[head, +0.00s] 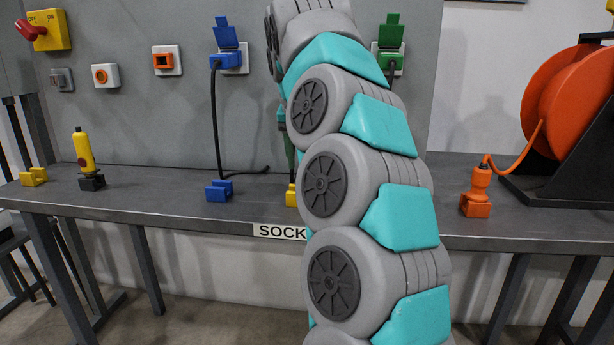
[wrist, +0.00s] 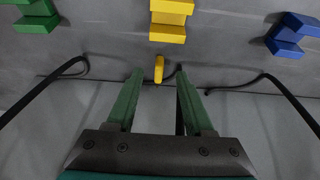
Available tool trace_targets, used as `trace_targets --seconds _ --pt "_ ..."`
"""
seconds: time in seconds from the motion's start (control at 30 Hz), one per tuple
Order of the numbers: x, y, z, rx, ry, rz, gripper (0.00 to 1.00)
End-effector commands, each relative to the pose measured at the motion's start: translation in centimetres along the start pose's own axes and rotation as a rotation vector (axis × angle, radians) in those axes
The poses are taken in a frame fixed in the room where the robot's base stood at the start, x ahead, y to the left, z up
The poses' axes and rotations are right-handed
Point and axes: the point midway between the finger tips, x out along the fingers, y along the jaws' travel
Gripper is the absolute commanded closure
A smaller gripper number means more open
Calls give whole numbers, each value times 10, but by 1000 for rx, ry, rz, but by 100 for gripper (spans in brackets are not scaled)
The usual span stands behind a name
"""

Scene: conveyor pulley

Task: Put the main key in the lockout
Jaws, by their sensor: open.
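My gripper (wrist: 159,76) is open in the wrist view, with its two green fingers apart. A small yellow upright piece (wrist: 158,69), possibly the main key, shows between and just beyond the fingertips, with no visible contact. A yellow block (wrist: 170,30) is above it in that view; a yellow block also shows partly behind my arm in the head view (head: 291,196). I cannot tell which thing is the lockout. A yellow switch box (head: 47,30) with a red handle and OFF/ON marks is on the panel at upper left.
A blue block (head: 219,190) and an orange plug (head: 479,187) stand on the grey bench (head: 150,200). A yellow-handled piece (head: 84,150) and another yellow block (head: 33,176) stand at left. Black cables (wrist: 50,78) lie either side of my fingers. An orange reel (head: 565,95) is at right.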

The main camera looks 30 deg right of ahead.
Motion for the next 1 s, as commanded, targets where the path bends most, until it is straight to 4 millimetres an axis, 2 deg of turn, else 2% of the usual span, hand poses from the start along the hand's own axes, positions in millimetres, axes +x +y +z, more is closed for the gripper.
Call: trace_targets --seconds 0.23,0.47,0.8,1.0 --pt "7 0 -15 1 -1 1 48" --pt "17 0 -15 -1 -1 2 48" --pt "55 0 -14 -1 -1 0 48" --pt "57 0 -15 0 0 0 48"
